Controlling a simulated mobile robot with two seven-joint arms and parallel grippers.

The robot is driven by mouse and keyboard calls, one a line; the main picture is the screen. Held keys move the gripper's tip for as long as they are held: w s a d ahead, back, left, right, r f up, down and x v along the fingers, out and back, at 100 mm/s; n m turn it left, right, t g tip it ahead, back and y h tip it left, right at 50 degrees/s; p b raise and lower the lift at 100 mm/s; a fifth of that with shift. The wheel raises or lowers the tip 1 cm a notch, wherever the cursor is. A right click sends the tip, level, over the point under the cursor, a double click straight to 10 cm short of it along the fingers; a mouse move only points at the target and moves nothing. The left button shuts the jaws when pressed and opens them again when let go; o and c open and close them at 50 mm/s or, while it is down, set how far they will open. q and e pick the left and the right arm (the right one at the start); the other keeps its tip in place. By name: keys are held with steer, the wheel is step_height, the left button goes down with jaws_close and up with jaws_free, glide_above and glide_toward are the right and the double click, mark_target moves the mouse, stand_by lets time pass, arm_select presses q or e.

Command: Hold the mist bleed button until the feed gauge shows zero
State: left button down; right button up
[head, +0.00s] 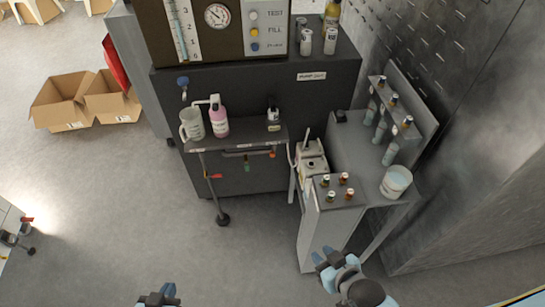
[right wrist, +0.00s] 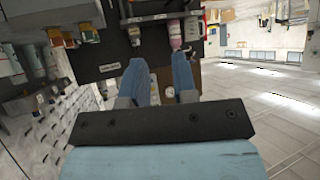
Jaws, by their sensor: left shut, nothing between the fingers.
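A brown control panel (head: 266,38) stands at the top of the head view. It carries a round dial gauge (head: 217,15), a tall scale with a blue column (head: 183,28) and a stack of white, yellow and blue buttons (head: 254,32). Two labels read TEST and FILL; the third is too small to read, and the gauge reading is unclear. My left gripper (head: 158,297) is shut and empty at the bottom edge, far from the panel. My right gripper (head: 327,262) is at the lower right, beside a grey cabinet, also far from the panel. Its fingers (right wrist: 160,78) are apart with nothing between them.
A shelf below the panel holds a mug (head: 192,124), a pink bottle (head: 219,119) and a dark bottle (head: 273,113). A grey bench (head: 350,150) with vials and a white bucket (head: 396,182) stands right. Cardboard boxes (head: 62,102) lie left.

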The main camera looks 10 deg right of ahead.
jaws_close()
stand_by(1.4)
